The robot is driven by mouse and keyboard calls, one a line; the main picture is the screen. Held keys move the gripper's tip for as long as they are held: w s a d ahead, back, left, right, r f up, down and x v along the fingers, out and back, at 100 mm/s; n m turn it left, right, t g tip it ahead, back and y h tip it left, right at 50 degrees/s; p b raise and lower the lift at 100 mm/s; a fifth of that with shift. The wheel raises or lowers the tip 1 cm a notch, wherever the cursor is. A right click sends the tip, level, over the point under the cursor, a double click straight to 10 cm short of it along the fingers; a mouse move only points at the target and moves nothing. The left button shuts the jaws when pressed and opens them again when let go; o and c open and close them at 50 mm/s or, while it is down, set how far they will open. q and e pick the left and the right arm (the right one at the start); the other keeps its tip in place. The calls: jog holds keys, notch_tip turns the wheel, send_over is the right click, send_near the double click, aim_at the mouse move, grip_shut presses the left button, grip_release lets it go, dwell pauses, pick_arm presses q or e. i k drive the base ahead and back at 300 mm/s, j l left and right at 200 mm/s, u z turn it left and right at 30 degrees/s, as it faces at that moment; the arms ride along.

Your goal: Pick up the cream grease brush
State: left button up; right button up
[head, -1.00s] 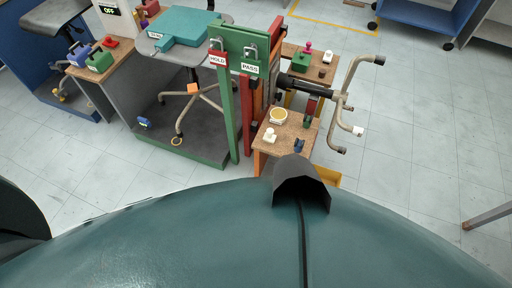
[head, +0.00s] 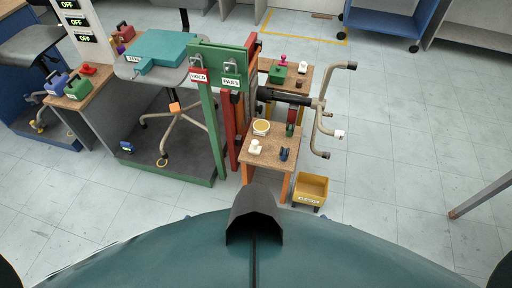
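A small cream upright piece (head: 256,147) stands on the near wooden table (head: 275,148), at its left front. It looks like the cream grease brush, but it is too small to be sure. A round tin with a yellowish top (head: 261,127) stands just behind it. A dark blue piece (head: 284,154) lies to its right and a dark green one (head: 290,130) behind that. Neither of my grippers is in view. Nothing covers the cream piece.
A green post frame with HOLD and PASS signs (head: 231,82) stands left of the table. A yellow bin (head: 311,190) sits on the floor at its right.

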aim_at(254, 149)
jog(key=j+z, duration=0.15)
jog(key=z, duration=1.35)
jog(key=k+j, duration=0.15)
jog(key=j, duration=0.15)
jog(key=k+j, duration=0.1)
jog(key=j, duration=0.2)
jog(key=k+j, duration=0.15)
jog(key=j, duration=0.15)
jog(key=i+j, duration=0.2)
jog(key=i, duration=0.15)
jog(key=i+j, duration=0.2)
jog(key=i+l+z, duration=0.05)
jog(key=i, duration=0.05)
